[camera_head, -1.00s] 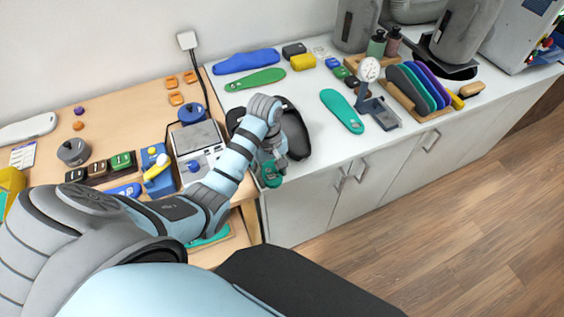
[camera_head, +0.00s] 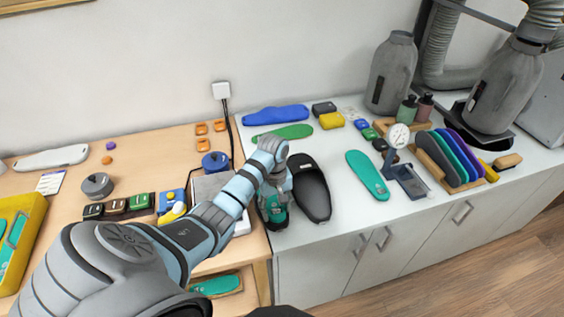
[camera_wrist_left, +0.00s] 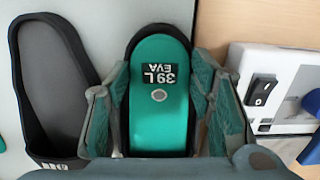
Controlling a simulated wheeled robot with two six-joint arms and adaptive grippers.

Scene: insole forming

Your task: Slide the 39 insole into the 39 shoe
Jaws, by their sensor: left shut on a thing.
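The teal 39 insole (camera_wrist_left: 160,120), marked "39 L EVA", lies within the dark rim of a black shoe (camera_wrist_left: 157,22) in the left wrist view. My left gripper (camera_wrist_left: 157,100) has a finger on each side of the insole and is shut on it. In the head view the gripper (camera_head: 275,182) is above that shoe, and the insole end (camera_head: 277,212) shows just below it. The gripper hides part of the shoe. A second black shoe (camera_head: 312,190) stands just right of it, empty; its label in the wrist view is unreadable. My right gripper is out of view.
A loose teal insole (camera_head: 367,175) lies to the right, beside a dial gauge (camera_head: 398,136). A rack of coloured insoles (camera_head: 450,160) stands further right. A grey device (camera_head: 212,190) is close on the left. The white counter (camera_head: 335,235) is bare in front of the shoes.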

